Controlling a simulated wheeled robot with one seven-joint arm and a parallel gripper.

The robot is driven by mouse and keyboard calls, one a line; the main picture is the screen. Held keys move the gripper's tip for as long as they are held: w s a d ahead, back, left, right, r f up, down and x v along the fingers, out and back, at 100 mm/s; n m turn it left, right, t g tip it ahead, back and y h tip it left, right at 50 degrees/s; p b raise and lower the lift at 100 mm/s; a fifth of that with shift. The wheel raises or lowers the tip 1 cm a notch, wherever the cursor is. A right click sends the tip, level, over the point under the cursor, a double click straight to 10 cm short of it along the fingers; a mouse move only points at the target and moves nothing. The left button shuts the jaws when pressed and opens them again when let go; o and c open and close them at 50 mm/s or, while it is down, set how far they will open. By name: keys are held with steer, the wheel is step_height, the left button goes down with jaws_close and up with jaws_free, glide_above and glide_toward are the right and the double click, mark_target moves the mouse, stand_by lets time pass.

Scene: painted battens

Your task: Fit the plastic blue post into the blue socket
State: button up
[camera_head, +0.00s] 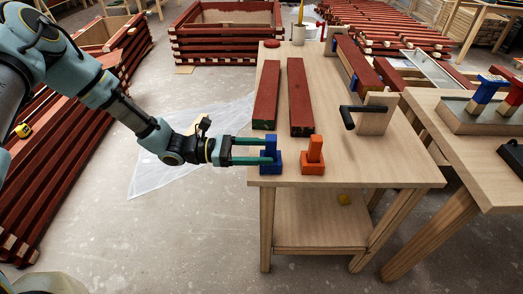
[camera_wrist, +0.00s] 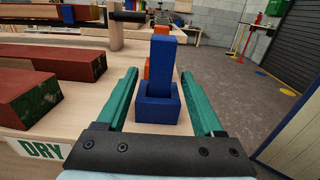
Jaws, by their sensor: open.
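The blue post (camera_head: 270,146) stands upright in the blue socket (camera_head: 277,166), at the near left corner of the wooden table. In the wrist view the post (camera_wrist: 161,62) rises from inside the square socket (camera_wrist: 157,108); its lower end is hidden by the socket walls, so its depth is not visible. My gripper (camera_head: 267,151) is open, with its green fingers on either side of the post and socket. In the wrist view gaps show between both fingers and the blue parts, and my gripper (camera_wrist: 159,72) holds nothing.
An orange post in an orange socket (camera_head: 313,167) stands just to the right. Two red battens (camera_head: 301,98) lie behind on the table (camera_head: 350,165). A wooden block with a black handle (camera_head: 373,115) stands further right. Open floor lies left of the table.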

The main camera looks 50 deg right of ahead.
steer(key=b+v, duration=0.2)
steer(key=v, duration=0.8)
steer(key=shift+w+a+b, duration=0.25)
steer(key=shift+w+b, duration=0.05)
steer(key=shift+b, duration=0.1)
steer(key=w+a+r+m+t+y, duration=0.2)
steer(key=w+a+r+t+y, duration=0.1)
steer(key=a, duration=1)
steer(key=w+a+r+m+t+y+p, duration=0.1)
steer(key=w+a+r+m+t+y, duration=0.2)
steer(key=a, duration=1.1)
steer(key=w+a+r+m+t+y, duration=0.3)
steer(key=w+a+r+t, duration=0.4)
steer(key=a+t, duration=0.3)
steer(key=w+a+y, duration=0.1)
steer(key=a, duration=0.2)
steer(key=shift+a+p, duration=0.35)
